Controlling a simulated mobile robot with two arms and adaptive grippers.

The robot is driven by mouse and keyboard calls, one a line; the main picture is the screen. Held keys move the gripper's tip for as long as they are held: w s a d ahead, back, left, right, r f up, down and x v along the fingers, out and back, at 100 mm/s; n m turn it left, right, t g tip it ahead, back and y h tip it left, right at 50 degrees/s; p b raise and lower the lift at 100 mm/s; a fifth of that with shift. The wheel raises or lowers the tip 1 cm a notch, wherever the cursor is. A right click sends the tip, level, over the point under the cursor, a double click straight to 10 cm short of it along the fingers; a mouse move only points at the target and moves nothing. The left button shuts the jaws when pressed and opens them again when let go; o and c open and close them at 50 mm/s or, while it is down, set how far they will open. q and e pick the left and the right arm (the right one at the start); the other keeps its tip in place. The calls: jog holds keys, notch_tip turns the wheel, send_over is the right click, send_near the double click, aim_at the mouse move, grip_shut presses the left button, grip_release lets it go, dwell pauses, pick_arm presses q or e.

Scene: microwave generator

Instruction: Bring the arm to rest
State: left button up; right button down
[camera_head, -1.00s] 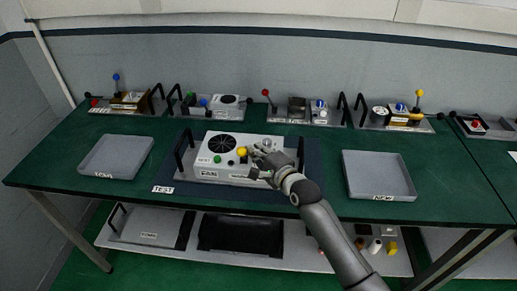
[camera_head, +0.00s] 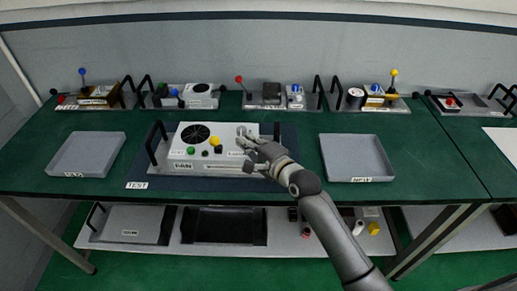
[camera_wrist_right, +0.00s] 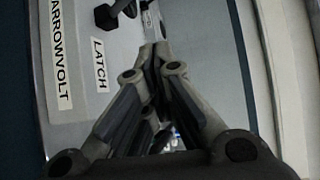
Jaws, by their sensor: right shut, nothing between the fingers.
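My right arm reaches in from the lower right of the head view. Its gripper (camera_head: 250,143) is over the right part of a white device (camera_head: 185,151) with a round dark fan grille, green and yellow knobs and black side handles. The fingers are shut and empty. In the right wrist view the closed fingers (camera_wrist_right: 155,52) point toward a pale panel (camera_wrist_right: 75,135) with a label reading LATCH (camera_wrist_right: 100,65). I cannot tell whether the fingertips touch the device. My left gripper is not in view.
The device stands on a dark mat on the green table (camera_head: 105,205). Grey trays stand at its left (camera_head: 88,154) and right (camera_head: 355,157). Several handled modules line the back edge. A lower shelf (camera_head: 275,240) holds dark trays and small parts.

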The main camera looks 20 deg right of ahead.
jog(key=s+d+f+n+g+h, duration=0.2)
jog(key=s+d+f+n+g, duration=0.25)
jog(key=s, duration=0.75)
jog(key=s+d+f+n+g+h, duration=0.1)
jog(key=s+f+n+g+h, duration=0.15)
jog(key=s+f+n, duration=0.65)
jog(key=s+d+f+n+g+h, duration=0.1)
jog(key=s+d+n+g, duration=0.3)
jog(key=s, duration=1.1)
notch_tip(320, 180, down, 28)
jog(key=s+a+g+b, duration=0.1)
jog(key=a+g+b, duration=0.1)
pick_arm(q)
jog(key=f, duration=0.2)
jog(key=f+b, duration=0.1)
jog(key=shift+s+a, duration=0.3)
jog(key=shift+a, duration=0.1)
pick_arm(e)
jog(key=s+d+f+g, duration=0.1)
jog(key=s+d+f, duration=0.2)
jog(key=s+f, duration=1.3)
jog(key=shift+s+d+f, duration=0.15)
jog(key=shift+s+f, duration=0.25)
jog(key=shift+s, duration=0.05)
